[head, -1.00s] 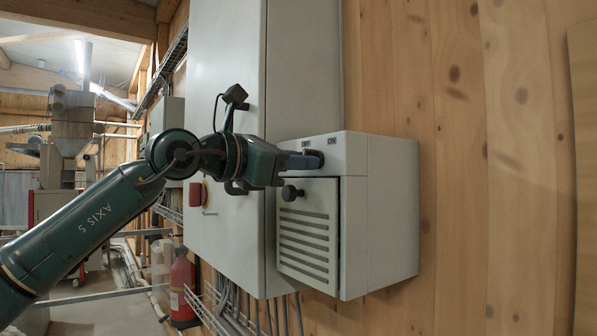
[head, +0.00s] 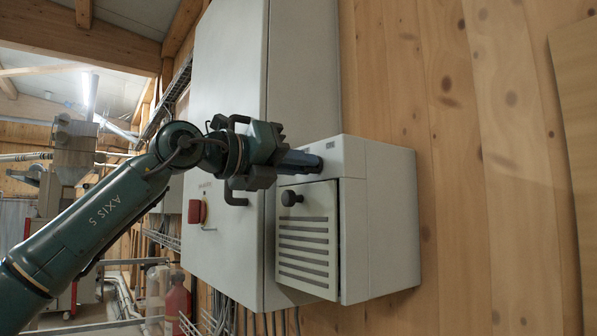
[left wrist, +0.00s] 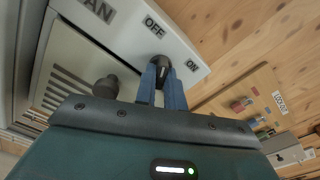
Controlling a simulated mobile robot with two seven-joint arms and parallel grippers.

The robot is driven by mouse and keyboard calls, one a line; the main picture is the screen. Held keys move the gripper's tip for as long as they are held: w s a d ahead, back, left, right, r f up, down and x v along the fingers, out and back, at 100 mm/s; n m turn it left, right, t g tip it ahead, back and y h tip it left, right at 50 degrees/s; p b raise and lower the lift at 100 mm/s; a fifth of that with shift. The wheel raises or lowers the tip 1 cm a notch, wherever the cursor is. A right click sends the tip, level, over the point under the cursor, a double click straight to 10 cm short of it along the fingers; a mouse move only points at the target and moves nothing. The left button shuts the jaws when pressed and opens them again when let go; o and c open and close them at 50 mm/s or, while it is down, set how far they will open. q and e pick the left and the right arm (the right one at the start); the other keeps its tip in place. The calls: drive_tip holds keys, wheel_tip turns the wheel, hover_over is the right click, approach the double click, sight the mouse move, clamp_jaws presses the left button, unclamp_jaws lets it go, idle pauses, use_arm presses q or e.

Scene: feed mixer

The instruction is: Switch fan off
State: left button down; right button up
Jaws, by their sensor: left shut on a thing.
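The fan control box (head: 380,225) is a light grey case on the wooden wall, beside a tall grey cabinet. In the left wrist view its top strip (left wrist: 128,21) carries the labels FAN, OFF and ON. A black rotary knob (left wrist: 158,62) sits on this strip below and between OFF and ON. My left gripper (head: 312,163) reaches the top of the box from the left. Its blue fingers (left wrist: 162,80) are shut on the knob, one on each side. In the head view the gripper hides the knob. My right gripper is in neither view.
A slatted door (head: 308,240) with a black round handle (head: 290,198) is below the strip and stands slightly ajar. The tall cabinet (head: 225,75) has a red switch (head: 197,211). A board with a LOCKOUT label (left wrist: 255,100) shows at the wrist view's right.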

use_arm(q)
drive_tip(key=shift+r+n, duration=0.1)
drive_tip(key=shift+n, duration=0.5)
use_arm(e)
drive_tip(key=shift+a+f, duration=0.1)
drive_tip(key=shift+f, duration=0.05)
use_arm(q)
drive_tip(key=c, duration=1.5)
unclamp_jaws()
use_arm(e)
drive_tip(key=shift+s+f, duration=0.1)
use_arm(q)
drive_tip(key=b+v, duration=0.4)
drive_tip(key=v, duration=0.9)
drive_tip(key=shift+s+a, duration=0.1)
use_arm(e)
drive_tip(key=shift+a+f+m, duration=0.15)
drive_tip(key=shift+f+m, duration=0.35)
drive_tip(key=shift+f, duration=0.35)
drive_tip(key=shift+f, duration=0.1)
